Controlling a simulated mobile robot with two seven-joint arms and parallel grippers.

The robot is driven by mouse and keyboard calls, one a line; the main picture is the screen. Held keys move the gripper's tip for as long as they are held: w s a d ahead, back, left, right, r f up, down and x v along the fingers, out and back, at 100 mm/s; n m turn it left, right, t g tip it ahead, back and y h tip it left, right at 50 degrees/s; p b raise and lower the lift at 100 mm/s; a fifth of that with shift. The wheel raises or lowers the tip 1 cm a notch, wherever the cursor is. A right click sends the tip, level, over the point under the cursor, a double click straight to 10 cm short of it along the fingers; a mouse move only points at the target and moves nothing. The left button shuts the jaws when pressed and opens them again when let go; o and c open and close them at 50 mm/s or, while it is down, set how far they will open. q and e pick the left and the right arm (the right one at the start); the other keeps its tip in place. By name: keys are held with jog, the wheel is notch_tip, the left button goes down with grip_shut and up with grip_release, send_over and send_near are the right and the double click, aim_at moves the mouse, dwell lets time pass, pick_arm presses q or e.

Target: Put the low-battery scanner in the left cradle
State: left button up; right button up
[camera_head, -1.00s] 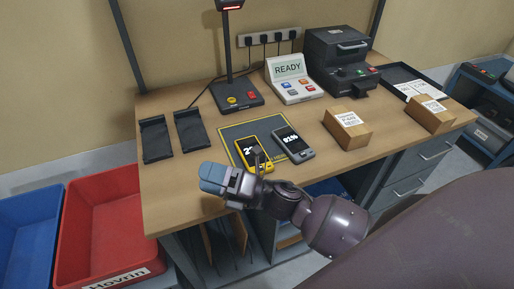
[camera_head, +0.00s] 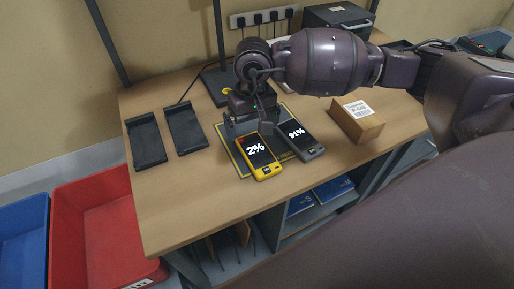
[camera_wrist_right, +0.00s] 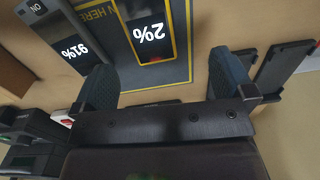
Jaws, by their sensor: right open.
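The low-battery scanner (camera_head: 264,172) is yellow, reads 2% and lies face up on the mat. A grey scanner (camera_head: 312,150) reading 91% lies to its right. The left cradle (camera_head: 147,141) is a black, empty holder at the table's left; a second empty cradle (camera_head: 186,128) is beside it. My right gripper (camera_head: 250,128) is open and empty, just behind the top end of the yellow scanner. In the right wrist view the open fingers (camera_wrist_right: 165,80) point towards the yellow scanner (camera_wrist_right: 151,38), apart from it. My left gripper is out of view.
The dark mat (camera_head: 233,158) has a yellow border. A cardboard box (camera_head: 357,122) stands to the right. Red (camera_head: 105,225) and blue (camera_head: 22,235) bins stand below the table's left end. The wooden table is clear between cradles and front edge.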

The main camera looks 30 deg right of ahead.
send_over(257, 152)
jog(key=shift+h, duration=0.3)
jog(key=f, duration=0.5)
jog(key=shift+w+a, duration=0.15)
jog(key=shift+w, duration=0.15)
jog(key=f, duration=0.2)
jog(key=s+f+p, duration=0.1)
jog(key=f, duration=0.1)
jog(key=shift+d+f, duration=0.2)
jog(key=shift+f, duration=0.05)
jog(key=shift+w+f, duration=0.1)
jog(key=shift+f, duration=0.3)
jog(key=c, duration=1.1)
